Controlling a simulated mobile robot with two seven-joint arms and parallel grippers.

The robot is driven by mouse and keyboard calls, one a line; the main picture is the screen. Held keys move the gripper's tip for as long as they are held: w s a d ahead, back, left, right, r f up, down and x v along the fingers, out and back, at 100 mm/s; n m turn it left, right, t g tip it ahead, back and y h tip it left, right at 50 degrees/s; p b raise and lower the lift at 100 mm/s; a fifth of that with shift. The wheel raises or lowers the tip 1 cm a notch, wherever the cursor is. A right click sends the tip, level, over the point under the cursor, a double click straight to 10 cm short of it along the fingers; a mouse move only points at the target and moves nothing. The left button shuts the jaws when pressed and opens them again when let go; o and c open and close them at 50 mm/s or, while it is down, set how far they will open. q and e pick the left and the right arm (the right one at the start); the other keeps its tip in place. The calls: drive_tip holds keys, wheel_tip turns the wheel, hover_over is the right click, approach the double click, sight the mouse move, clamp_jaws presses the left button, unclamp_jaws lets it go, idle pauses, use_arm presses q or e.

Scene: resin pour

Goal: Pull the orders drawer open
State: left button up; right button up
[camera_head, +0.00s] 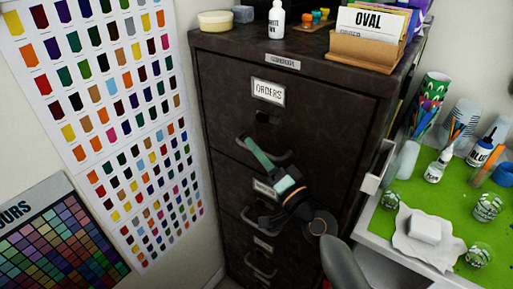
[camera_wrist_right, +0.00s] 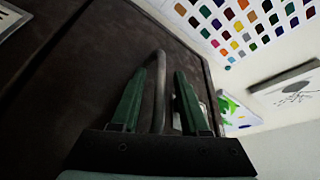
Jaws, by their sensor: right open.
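The orders drawer (camera_head: 325,115) is the top drawer of the dark filing cabinet, with a white ORDERS label (camera_head: 268,92). Its front looks flush with the cabinet. Its curved dark handle (camera_head: 279,157) is below the label, partly hidden by my right gripper (camera_head: 253,146). In the right wrist view the handle (camera_wrist_right: 161,62) runs between the green fingers of my right gripper (camera_wrist_right: 160,78). The fingers are apart, one on each side of the handle, with a gap visible on the right side. My left gripper is not in view.
Lower drawers with similar handles (camera_head: 260,272) are below. The cabinet top holds a white bottle (camera_head: 276,22), a round tub (camera_head: 215,21) and an OVAL card holder (camera_head: 365,48). A green-topped worktable (camera_head: 385,222) with cups and bottles stands close on the right. Colour charts (camera_head: 110,90) hang left.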

drive_tip(key=shift+w+a, duration=0.15)
drive_tip(key=shift+w, duration=0.05)
clamp_jaws()
idle(0.3)
idle(1.1)
